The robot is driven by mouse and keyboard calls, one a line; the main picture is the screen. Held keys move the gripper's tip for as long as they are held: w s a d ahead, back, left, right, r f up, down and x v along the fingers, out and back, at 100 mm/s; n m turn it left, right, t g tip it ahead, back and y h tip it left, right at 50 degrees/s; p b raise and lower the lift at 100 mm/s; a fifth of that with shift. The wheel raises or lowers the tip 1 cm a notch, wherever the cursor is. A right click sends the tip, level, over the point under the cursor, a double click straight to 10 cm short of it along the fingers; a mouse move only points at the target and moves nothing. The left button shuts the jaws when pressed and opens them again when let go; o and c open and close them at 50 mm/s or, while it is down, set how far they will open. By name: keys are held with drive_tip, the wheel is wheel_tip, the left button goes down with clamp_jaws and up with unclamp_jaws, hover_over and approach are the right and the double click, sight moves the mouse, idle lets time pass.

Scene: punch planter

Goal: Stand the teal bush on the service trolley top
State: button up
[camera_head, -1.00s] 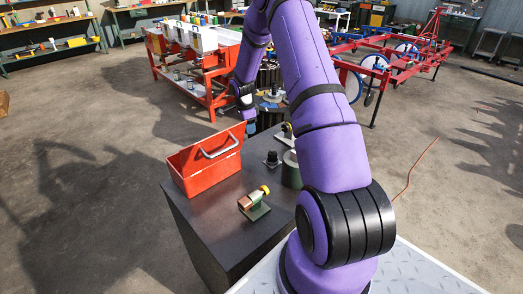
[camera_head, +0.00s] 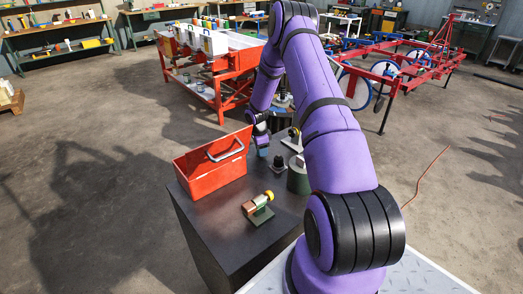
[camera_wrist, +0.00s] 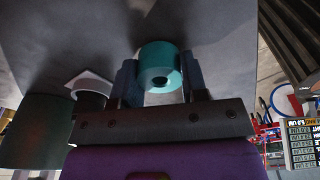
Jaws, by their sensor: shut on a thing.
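The teal bush (camera_wrist: 158,54) is a short ring with a hole, seen end-on in the wrist view. It sits between the two fingers of my gripper (camera_wrist: 158,88), which is shut on it. In the head view my gripper (camera_head: 261,142) is low over the far part of the dark trolley top (camera_head: 218,224), to the right of the red toolbox. The bush is too small there to make out clearly, and I cannot tell whether it touches the top.
The red toolbox (camera_head: 212,172) stands on the left of the top. A copper-and-green fixture (camera_head: 258,207) is in front, a black knobbed part (camera_head: 279,163) is near the gripper, and a dark green cylinder (camera_head: 298,180) is to the right. A red workbench (camera_head: 236,70) stands behind.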

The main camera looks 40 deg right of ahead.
drive_tip(key=shift+f, duration=0.15)
drive_tip(key=o, duration=1)
drive_tip(key=s+a+r+n+t, duration=0.15)
drive_tip(key=a+r, duration=0.25)
drive_tip(key=r, duration=0.9)
drive_tip(key=w+a+r+n+g, duration=0.1)
drive_tip(key=a+r+n, duration=0.25)
drive_tip(key=r, duration=1.05)
drive_tip(key=s+a+r+n+t, duration=0.1)
drive_tip(key=s+a+r+n, duration=0.3)
drive_tip(key=r, duration=0.3)
drive_tip(key=s+a+r+n+t, duration=0.1)
drive_tip(key=s+a+r, duration=0.3)
drive_tip(key=a+r, duration=0.2)
drive_tip(key=s+a+r+n+t, duration=0.1)
drive_tip(key=s+a+r+n, duration=0.2)
drive_tip(key=s, duration=0.5)
drive_tip(key=s+a+r+n+t, duration=0.1)
drive_tip(key=s+a+r+n, duration=0.1)
drive_tip(key=s+a+n, duration=0.3)
drive_tip(key=s+a+r+n+t+y, duration=0.1)
drive_tip(key=s+a+r+n, duration=0.2)
drive_tip(key=s, duration=1)
drive_tip(key=a+n, duration=0.2)
drive_tip(key=a, duration=0.1)
drive_tip(key=shift+s+r, duration=0.25)
drive_tip(key=shift+r, duration=0.1)
